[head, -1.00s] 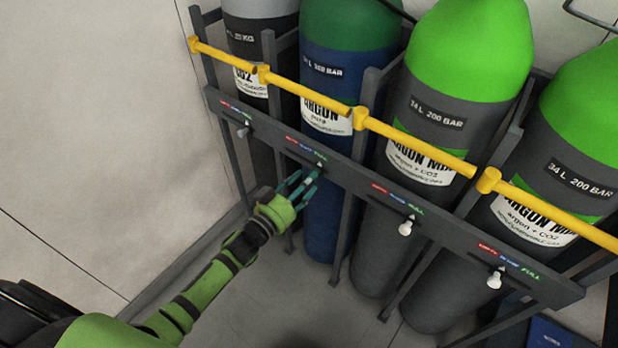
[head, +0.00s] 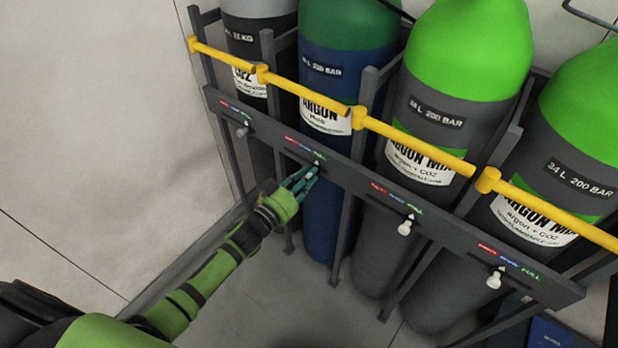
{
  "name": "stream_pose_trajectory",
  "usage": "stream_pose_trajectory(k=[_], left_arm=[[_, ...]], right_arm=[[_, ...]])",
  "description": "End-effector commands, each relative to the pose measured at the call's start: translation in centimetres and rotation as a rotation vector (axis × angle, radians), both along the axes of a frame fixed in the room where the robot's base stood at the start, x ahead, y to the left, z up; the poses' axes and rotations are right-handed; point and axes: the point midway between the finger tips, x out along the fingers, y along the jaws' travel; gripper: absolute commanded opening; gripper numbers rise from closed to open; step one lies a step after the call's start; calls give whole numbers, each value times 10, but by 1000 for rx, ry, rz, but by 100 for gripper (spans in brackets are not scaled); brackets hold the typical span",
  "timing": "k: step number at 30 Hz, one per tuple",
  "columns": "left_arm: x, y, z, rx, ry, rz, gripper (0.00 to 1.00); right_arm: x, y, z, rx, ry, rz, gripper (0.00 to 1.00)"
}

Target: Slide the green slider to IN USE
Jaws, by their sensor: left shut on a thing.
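My left gripper (head: 311,175) is shut on the slider knob under the label strip (head: 304,149) of the second cylinder from the left. The fingers hide most of the knob, so its colour is hard to tell. A small white pointer (head: 317,162) shows just above the fingertips, by the green FULL end of the strip. The blue IN USE mark is in the strip's middle, to the left, and a red mark is at its left end. This cylinder (head: 322,215) has a dark green top and a blue body. My right gripper is not in view.
The grey rail (head: 350,181) carries other sliders: a grey knob (head: 241,131) at left and white knobs (head: 404,227) and (head: 494,280) at right. Yellow bars (head: 420,146) cross above the rail. Grey uprights stand between the cylinders. The floor in front is clear.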

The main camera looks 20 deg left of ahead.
Motion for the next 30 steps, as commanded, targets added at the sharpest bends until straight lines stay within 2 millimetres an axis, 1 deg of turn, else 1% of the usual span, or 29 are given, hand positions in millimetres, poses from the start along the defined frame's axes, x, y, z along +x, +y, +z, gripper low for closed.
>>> stream_pose_trajectory(k=[1, 3, 6, 15, 16, 17, 26, 30], left_arm=[[6, 14, 3, 8, -8, 7, 0], [11, 25, 4, 6, -9, 8, 0], [14, 35, 5, 4, -10, 9, 0], [15, 35, 7, 0, -13, 9, 0], [15, 35, 7, 0, -13, 9, 36], [15, 35, 7, 1, -13, 8, 48], [13, 34, 4, 2, -7, 7, 48], [6, 37, 2, 3, -4, 8, 48]], right_arm=[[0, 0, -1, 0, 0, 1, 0], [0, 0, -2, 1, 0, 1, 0], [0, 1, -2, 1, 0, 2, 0], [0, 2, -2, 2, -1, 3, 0], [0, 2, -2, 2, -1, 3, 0], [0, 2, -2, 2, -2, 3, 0], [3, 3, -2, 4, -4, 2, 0], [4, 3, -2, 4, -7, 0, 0]])
